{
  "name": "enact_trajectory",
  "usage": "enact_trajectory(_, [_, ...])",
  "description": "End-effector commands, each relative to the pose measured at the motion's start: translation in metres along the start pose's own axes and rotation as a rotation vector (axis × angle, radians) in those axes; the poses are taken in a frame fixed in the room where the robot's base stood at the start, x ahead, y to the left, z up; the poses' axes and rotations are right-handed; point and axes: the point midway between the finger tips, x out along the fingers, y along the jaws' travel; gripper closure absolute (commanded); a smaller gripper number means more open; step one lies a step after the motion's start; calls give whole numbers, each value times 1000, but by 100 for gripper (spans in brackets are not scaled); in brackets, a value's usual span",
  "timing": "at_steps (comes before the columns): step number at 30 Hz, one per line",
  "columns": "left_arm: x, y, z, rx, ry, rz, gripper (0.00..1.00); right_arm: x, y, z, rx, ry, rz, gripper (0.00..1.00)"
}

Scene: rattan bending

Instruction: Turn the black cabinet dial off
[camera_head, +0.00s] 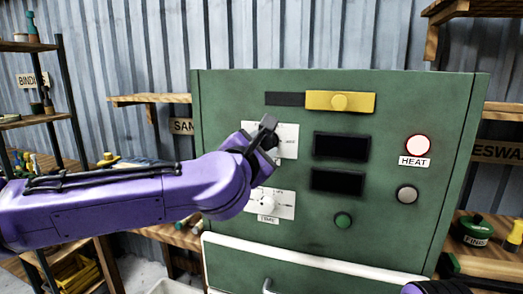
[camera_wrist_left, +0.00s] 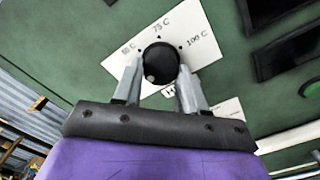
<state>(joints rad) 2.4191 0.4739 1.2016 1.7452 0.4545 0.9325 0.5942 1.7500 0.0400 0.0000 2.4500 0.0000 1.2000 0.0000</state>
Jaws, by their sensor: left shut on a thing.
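The black cabinet dial (camera_wrist_left: 160,62) sits on a white plate (camera_wrist_left: 203,50) marked 50 C, 75 C and 100 C. A pale dot shows near the dial's lower left edge in the left wrist view. My left gripper (camera_wrist_left: 157,75) has one finger on each side of the dial and is shut on it. In the head view my left gripper (camera_head: 268,132) is at the upper plate on the green cabinet (camera_head: 375,215) and hides most of the dial. My right gripper is not seen; only a bit of purple arm shows at the bottom right.
A lower white plate (camera_head: 285,206) labelled TIME holds a pale knob, partly behind my left arm. To the right are two dark displays (camera_head: 341,147), a green button (camera_head: 343,220), a HEAT lamp (camera_head: 418,146) and a grey button (camera_head: 407,194).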

Motion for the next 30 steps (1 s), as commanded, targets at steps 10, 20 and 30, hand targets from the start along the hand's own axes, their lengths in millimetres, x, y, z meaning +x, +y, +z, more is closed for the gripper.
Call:
enact_trajectory(10, [0, 0, 0, -13, 1, 0, 89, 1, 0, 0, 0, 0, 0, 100])
enact_trajectory(20, [0, 0, 0, -11, 0, 0, 33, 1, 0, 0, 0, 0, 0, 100])
enact_trajectory(30, [-25, -1, -1, -10, -3, 2, 33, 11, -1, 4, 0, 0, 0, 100])
